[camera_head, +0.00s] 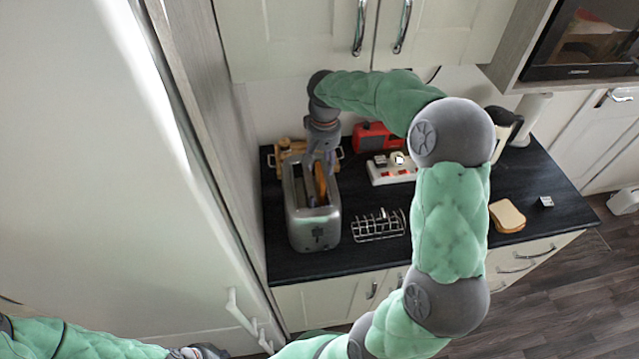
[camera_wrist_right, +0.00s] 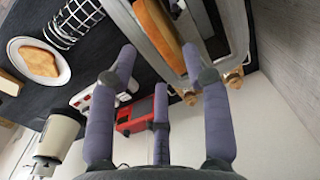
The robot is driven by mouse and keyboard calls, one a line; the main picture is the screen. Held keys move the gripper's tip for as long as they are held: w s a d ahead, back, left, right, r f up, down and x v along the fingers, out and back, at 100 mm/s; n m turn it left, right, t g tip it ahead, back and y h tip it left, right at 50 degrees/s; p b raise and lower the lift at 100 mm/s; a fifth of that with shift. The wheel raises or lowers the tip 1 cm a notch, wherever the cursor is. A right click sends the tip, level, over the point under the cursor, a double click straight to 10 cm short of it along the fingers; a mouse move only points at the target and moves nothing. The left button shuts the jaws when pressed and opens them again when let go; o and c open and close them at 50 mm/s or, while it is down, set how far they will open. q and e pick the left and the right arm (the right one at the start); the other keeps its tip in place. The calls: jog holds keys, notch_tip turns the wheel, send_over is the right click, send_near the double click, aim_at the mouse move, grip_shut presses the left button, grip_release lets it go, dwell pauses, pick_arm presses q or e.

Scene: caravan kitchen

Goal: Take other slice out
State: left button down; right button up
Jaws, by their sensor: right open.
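The silver toaster (camera_head: 313,222) stands on the dark counter at the left. A browned bread slice (camera_head: 320,184) sticks up in one of its slots; it also shows in the wrist view (camera_wrist_right: 158,28). My right gripper (camera_head: 321,158) is above the far end of the toaster, fingers pointing down. In the wrist view its fingers (camera_wrist_right: 158,68) are spread and empty, near the slot with the slice. My left gripper (camera_head: 198,352) is at the bottom edge, mostly cut off.
A wire toast rack (camera_head: 379,225) stands empty right of the toaster. Behind are a white socket strip (camera_head: 390,172), a red device (camera_head: 372,136) and a wooden item (camera_head: 290,150). A kettle (camera_wrist_right: 58,136) stands further right. A tall cabinet wall is close left of the toaster.

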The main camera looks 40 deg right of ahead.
aim_at(321, 172)
jog(key=shift+w+f, duration=0.15)
jog(key=shift+f, duration=2.75)
grip_shut()
